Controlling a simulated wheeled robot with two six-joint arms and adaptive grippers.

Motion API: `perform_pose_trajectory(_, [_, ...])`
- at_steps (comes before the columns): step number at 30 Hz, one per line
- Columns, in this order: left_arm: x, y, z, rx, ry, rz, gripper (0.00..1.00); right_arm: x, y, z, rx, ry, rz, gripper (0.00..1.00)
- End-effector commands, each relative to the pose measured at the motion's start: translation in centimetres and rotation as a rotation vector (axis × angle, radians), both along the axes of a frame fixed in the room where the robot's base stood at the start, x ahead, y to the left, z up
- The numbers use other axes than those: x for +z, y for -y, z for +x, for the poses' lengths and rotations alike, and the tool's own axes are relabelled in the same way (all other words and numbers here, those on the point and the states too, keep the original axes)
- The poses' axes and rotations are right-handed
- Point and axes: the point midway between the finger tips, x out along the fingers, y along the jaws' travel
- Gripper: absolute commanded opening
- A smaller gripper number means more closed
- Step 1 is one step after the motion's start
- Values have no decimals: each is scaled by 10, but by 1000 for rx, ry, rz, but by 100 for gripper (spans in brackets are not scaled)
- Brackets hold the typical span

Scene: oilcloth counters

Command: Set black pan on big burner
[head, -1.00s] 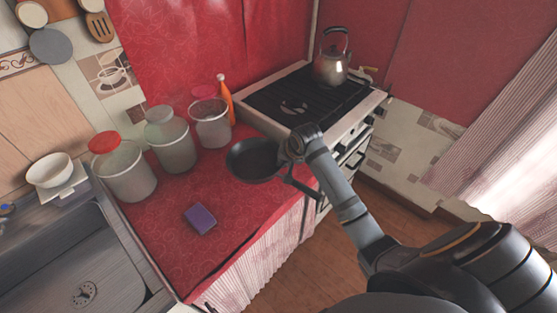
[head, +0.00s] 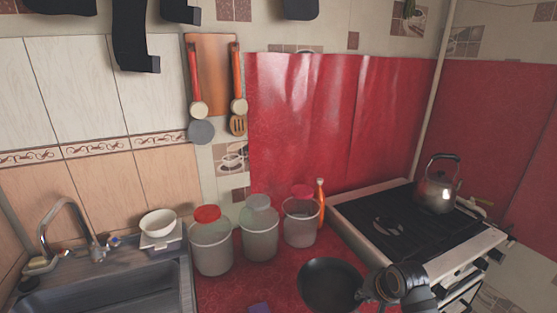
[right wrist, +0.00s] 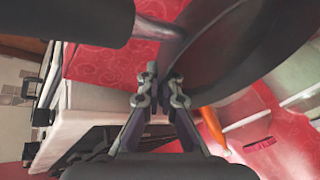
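The black pan (head: 328,283) is near the right end of the red counter (head: 226,290), beside the stove. The big burner is not clearly distinguishable on the dark stove top (head: 385,222). My right gripper (head: 368,288) is at the pan's right side. In the right wrist view, its fingertips (right wrist: 160,88) are close together by the pan rim (right wrist: 190,70), with the pan's handle (right wrist: 80,20) crossing the top left. Whether they pinch the pan is unclear.
A kettle (head: 437,190) stands on the stove's far right. Several lidded jars (head: 258,235) and an orange bottle (head: 320,205) stand behind the pan. A purple sponge (head: 259,308) lies at the front. The stove's near left area is clear.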

Motion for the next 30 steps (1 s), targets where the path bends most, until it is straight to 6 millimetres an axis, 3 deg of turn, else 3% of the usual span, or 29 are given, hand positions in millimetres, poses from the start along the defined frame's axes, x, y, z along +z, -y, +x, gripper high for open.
perform_pose_trajectory(6, [0, 0, 0, 0, 0, 0, 40, 6, -45, -25, 306, -1, 9, 0])
perform_pose_trajectory(12, [0, 0, 0, 0, 0, 0, 40, 11, -72, -46, 527, 16, 12, 0])
perform_pose_trajectory(26, [1, 0, 0, 0, 0, 0, 40, 12, -77, -50, 572, 23, 12, 0])
perform_pose_trajectory(30, [12, 0, 1, 0, 1, 0, 40, 16, -65, -60, 492, 9, 0, 0])
